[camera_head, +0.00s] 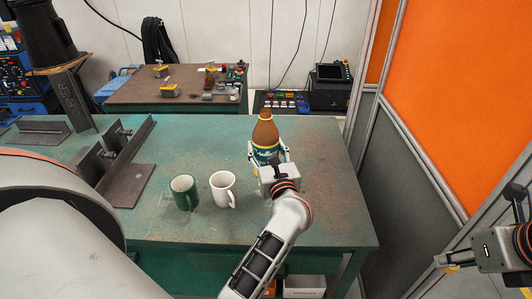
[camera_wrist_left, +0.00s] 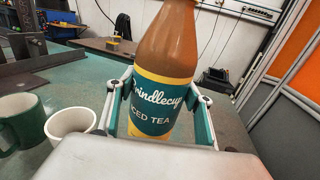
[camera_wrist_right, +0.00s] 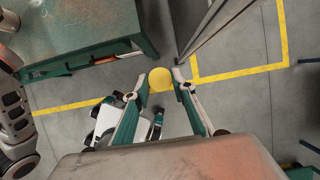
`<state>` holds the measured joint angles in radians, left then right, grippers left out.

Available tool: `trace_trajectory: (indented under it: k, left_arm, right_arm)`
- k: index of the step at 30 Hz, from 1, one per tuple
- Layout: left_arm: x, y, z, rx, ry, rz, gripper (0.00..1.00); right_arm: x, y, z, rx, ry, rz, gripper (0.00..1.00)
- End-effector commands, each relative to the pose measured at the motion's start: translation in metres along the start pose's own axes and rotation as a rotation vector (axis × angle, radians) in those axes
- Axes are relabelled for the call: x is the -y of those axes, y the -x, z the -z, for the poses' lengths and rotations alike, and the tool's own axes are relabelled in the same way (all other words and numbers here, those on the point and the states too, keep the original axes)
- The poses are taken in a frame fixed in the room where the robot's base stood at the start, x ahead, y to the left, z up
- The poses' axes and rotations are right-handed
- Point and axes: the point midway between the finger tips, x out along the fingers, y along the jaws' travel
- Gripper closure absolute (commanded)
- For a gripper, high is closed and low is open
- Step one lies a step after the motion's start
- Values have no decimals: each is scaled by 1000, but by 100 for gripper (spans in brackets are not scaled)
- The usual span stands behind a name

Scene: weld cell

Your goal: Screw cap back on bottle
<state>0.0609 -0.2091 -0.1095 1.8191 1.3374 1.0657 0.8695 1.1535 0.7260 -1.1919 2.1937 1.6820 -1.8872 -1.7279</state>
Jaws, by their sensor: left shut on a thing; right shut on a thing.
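The bottle (camera_head: 265,135) of brown iced tea, with a green and yellow label, stands upright on the green table. My left gripper (camera_head: 268,152) is shut around its label. In the left wrist view the bottle (camera_wrist_left: 165,50) sits between both fingers, its top cut off by the frame. The bottle's mouth is small in the head view. My right gripper (camera_head: 446,264) is off to the right of the table, at the picture's edge. It is shut on the round yellow cap (camera_wrist_right: 160,79), held between its fingertips in the right wrist view, above the floor and apart from the bottle.
A green mug (camera_head: 184,194) and a white mug (camera_head: 223,187) stand left of the bottle. Steel angle pieces (camera_head: 125,170) lie farther left. The table (camera_head: 330,190) is clear right of the bottle. An orange and grey partition (camera_head: 450,85) stands to the right.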

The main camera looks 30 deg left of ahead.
Motion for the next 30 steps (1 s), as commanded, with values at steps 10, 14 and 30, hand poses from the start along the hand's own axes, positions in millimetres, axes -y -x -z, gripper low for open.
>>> trace_trajectory:
  k: [10,14,30]
  left_arm:
    - [0,0,-12,3,1,0,81]
    - [0,0,-12,3,1,0,81]
    - [0,0,-12,3,0,0,88]
  right_arm:
    - [0,1,0,0,0,0,81]
    - [0,1,0,0,0,0,81]
    - [0,1,0,0,0,0,81]
